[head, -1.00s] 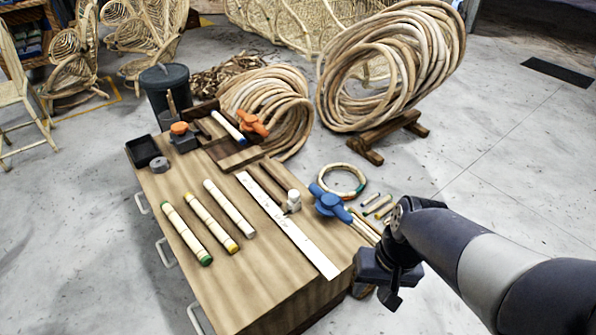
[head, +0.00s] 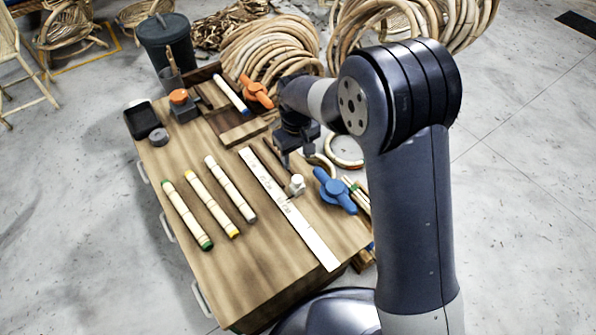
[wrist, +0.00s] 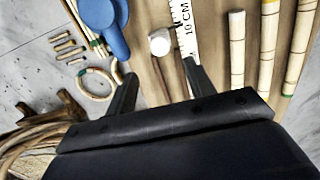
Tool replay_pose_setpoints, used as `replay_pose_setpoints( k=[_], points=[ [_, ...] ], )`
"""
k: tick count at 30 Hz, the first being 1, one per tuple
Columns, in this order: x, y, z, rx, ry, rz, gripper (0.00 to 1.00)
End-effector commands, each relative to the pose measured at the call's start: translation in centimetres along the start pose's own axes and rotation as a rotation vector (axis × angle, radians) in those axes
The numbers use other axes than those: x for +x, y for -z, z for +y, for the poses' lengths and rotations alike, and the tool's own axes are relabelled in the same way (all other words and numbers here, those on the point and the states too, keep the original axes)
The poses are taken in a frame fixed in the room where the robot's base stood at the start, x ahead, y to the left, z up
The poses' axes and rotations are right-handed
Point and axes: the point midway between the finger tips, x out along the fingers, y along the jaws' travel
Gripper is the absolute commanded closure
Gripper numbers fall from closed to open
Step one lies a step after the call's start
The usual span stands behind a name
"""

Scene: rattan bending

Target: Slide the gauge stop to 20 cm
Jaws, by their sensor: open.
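The gauge stop, a small white knob (head: 297,185), stands beside the long white ruler (head: 318,244) on the wooden workbench. In the wrist view the white knob (wrist: 160,42) sits next to the ruler (wrist: 184,15), near its "10 CM" mark. My gripper (head: 296,158) hangs over the bench just behind the knob. In the wrist view my gripper (wrist: 163,82) is open, with its fingers apart and nothing between them. The knob lies ahead of the fingertips, roughly between their lines. The 20 cm mark cannot be read.
A blue clamp handle (head: 335,191) stands right of the knob. Three banded rattan sticks (head: 210,210) lie left of the ruler. An orange clamp (head: 257,91), a black tray (head: 140,121) and rattan coils (head: 265,50) are farther back. The bench front is clear.

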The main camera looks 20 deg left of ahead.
Motion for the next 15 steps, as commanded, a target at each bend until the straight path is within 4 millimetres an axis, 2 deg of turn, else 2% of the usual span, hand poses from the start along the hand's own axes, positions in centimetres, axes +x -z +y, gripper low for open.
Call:
replay_pose_setpoints(
  k=[1,9,15],
  points=[
    [1.4,-0.1,0.0,0.001,0.002,-0.005,0.49],
    [6.5,-0.1,0.0,0.002,0.002,-0.003,0.49],
    [8.7,-0.1,0.0,0.002,0.001,-0.002,0.49]
  ],
)
